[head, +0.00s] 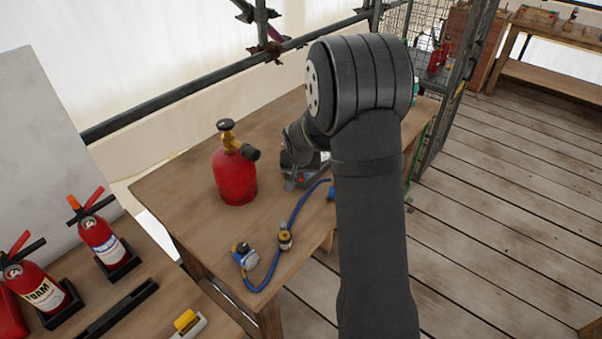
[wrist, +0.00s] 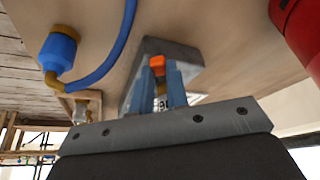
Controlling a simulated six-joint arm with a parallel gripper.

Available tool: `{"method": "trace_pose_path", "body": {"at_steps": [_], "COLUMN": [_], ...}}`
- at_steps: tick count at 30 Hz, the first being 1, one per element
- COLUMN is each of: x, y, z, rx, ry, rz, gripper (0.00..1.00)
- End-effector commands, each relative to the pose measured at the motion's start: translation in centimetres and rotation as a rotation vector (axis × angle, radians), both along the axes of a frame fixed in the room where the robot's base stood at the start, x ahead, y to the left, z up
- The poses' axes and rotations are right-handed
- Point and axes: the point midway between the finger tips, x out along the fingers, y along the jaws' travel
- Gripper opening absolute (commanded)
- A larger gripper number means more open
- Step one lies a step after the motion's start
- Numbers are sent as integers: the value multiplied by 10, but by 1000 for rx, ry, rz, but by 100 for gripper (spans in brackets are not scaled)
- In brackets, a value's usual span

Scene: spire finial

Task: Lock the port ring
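A red gas bottle (head: 235,177) stands upright on the wooden table, with a brass valve (head: 230,140) and a dark side knob. A port ring cannot be picked out with certainty. My gripper, with two blue fingers (wrist: 160,88), shows in the wrist view. An orange-tipped piece (wrist: 159,66) with a pale, dark-marked part shows between the fingers, in front of a grey metal holder (wrist: 183,55). Whether the fingers grip this piece or only flank it cannot be told. In the head view my arm hides most of the gripper, which is low over the table right of the bottle.
A blue hose (head: 294,208) with a gauge-like fitting (head: 245,257) and a brass fitting (head: 285,239) lies at the table's front. Fire extinguishers (head: 103,241) stand on a bench at left. A wire cage (head: 428,38) and scaffold pipes (head: 215,88) border the table behind.

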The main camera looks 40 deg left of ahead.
Motion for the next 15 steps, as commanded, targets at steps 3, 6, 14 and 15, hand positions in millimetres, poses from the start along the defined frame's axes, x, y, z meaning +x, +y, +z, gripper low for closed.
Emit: {"method": "trace_pose_path", "body": {"at_steps": [3, 6, 14, 15], "x": [0, 0, 3, 3], "y": [0, 0, -3, -4], "z": [0, 0, 0, 0], "rx": [0, 1, 0, 1], "ry": [0, 0, 0, 1], "rz": [0, 4, 70, 89], "gripper": [0, 0, 0, 0]}}
